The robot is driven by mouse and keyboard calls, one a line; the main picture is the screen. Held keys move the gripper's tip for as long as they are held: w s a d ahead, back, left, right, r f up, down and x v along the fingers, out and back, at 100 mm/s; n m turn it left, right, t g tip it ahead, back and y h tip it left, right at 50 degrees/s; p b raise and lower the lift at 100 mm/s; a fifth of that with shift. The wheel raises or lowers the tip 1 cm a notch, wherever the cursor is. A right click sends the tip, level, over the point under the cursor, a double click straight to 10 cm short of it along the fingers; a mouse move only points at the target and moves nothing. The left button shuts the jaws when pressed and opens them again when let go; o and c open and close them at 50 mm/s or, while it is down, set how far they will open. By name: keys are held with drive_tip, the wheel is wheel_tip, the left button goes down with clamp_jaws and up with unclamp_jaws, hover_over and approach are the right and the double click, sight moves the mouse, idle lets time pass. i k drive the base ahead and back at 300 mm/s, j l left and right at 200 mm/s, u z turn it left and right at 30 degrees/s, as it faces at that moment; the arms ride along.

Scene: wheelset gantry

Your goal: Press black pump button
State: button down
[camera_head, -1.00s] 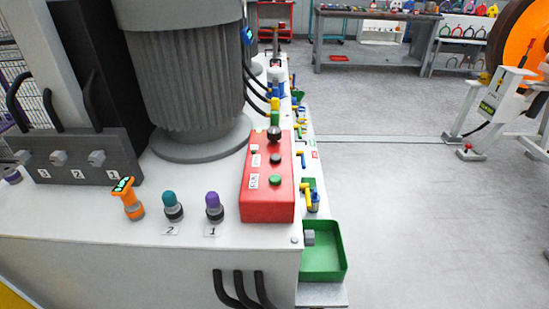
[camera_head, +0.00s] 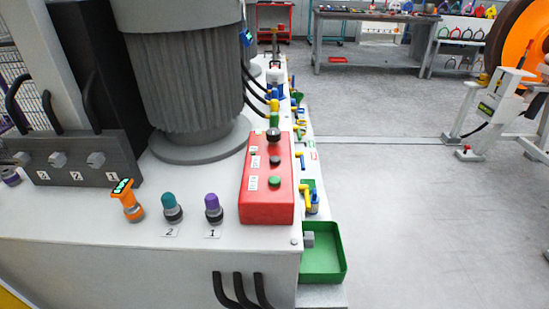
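A red control box (camera_head: 266,209) stands on the white machine top at the middle of the view. On its upper face are a green button (camera_head: 275,181) at the near end, a small dark button (camera_head: 275,160) behind it, and a larger black round knob (camera_head: 273,134) at the far end. Small white labels sit left of the buttons; their text is too small to read. I cannot tell from the labels which black one is the pump button. My gripper is not in view.
A large grey ribbed motor (camera_head: 187,88) stands behind and left of the box. Orange (camera_head: 128,202), teal (camera_head: 171,205) and purple (camera_head: 213,208) fittings stand to its left. A green tray (camera_head: 321,265) and yellow-handled valves (camera_head: 305,193) lie along the right edge. The floor at right is open.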

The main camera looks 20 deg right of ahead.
sight(274, 160)
drive_tip(key=i+l, duration=0.2)
drive_tip(key=l, duration=0.15)
drive_tip(key=i+l, duration=0.2)
drive_tip(key=l, duration=0.15)
drive_tip(key=i+l+u, duration=0.1)
drive_tip(key=l, duration=0.25)
drive_tip(key=i+u, duration=0.1)
drive_tip(key=u, duration=1.35)
